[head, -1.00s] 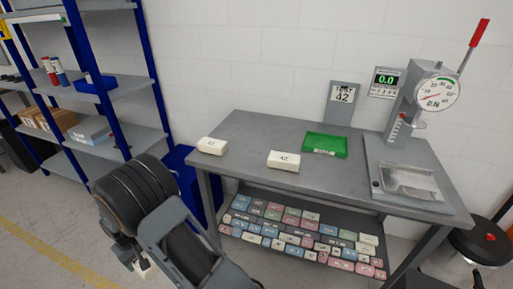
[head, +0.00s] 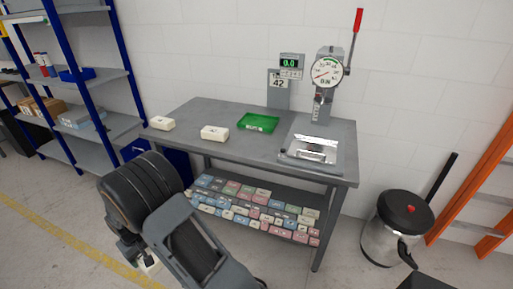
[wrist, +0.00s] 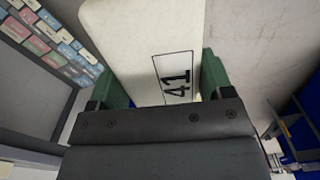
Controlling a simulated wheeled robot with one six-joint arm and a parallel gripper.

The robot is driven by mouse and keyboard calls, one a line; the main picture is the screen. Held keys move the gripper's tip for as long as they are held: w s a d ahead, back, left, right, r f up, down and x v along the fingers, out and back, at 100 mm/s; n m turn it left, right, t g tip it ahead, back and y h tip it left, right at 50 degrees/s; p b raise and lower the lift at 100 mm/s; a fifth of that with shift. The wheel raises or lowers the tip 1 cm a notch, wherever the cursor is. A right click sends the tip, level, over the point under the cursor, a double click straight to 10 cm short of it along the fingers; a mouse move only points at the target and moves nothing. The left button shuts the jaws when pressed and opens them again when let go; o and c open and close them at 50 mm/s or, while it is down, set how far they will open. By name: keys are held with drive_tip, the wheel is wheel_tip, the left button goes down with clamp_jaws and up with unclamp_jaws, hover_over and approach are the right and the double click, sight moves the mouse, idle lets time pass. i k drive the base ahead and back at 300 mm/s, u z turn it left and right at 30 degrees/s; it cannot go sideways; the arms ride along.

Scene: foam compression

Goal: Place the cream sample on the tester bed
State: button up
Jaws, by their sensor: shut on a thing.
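My gripper (wrist: 163,82) is shut on a cream sample (wrist: 140,40) marked 41. Its green pads press on both sides in the wrist view. In the head view the arm hangs low at the front left, and only a bit of the held sample (head: 149,265) shows beneath it, away from the table. The tester bed (head: 301,155) is a grey plate with a shiny top at the table's right end, with no sample seen on it. The tester's dial gauge (head: 327,72) and red-handled lever (head: 357,22) stand behind it.
Two cream blocks, one at the left (head: 161,123) and one in the middle (head: 214,133), and a green tray (head: 258,123) are on the grey table (head: 200,108). Several coloured blocks fill the lower shelf. A bin (head: 392,228) stands right.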

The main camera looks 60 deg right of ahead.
sight(313, 149)
drive_tip(key=u, duration=0.05)
drive_tip(key=k, duration=0.1)
drive_tip(key=z, duration=1.15)
